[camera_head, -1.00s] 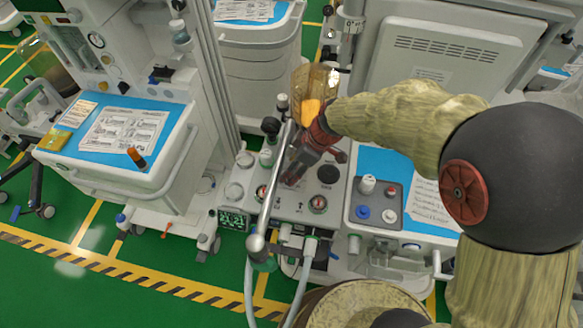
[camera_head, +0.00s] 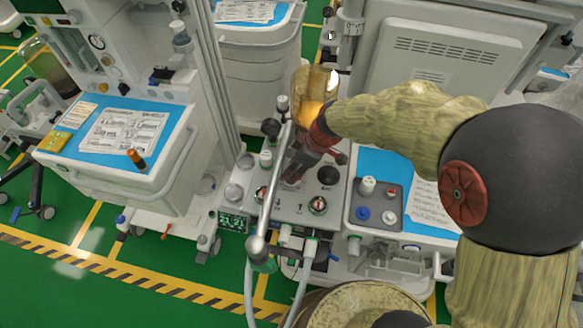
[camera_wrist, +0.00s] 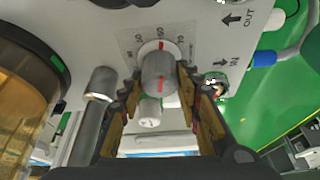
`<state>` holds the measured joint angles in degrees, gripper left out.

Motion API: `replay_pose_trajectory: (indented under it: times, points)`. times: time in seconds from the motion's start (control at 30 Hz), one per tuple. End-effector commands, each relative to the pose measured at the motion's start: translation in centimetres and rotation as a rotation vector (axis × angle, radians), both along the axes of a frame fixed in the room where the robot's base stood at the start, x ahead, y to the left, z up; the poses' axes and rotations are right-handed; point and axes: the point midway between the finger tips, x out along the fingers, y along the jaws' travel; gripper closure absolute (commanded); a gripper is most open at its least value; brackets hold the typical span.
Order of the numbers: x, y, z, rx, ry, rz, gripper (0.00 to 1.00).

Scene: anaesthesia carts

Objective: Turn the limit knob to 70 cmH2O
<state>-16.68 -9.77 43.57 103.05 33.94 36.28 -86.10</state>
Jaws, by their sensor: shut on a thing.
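The limit knob (camera_wrist: 157,88) is a grey-white cylinder with a red line along it. In the head view my gripper (camera_head: 292,178) points down at the machine's grey panel (camera_head: 290,207), behind a metal tube, and hides the knob there.
A metal tube (camera_head: 275,180) runs close left of my gripper. An amber canister (camera_head: 318,82) stands behind it and also shows at left in the wrist view (camera_wrist: 25,75).

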Motion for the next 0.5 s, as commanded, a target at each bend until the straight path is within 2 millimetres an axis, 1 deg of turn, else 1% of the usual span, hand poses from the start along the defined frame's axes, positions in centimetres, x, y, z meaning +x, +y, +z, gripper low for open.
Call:
replay_pose_trajectory:
  times: [0.13,0.23,0.5]
  points:
    - [0.0,0.0,-0.01,0.0,-0.001,-0.01,0.92]
    - [-0.07,0.01,-0.06,-0.001,-0.001,-0.06,0.92]
    - [-0.08,0.01,0.08,-0.002,0.0,-0.3,0.92]
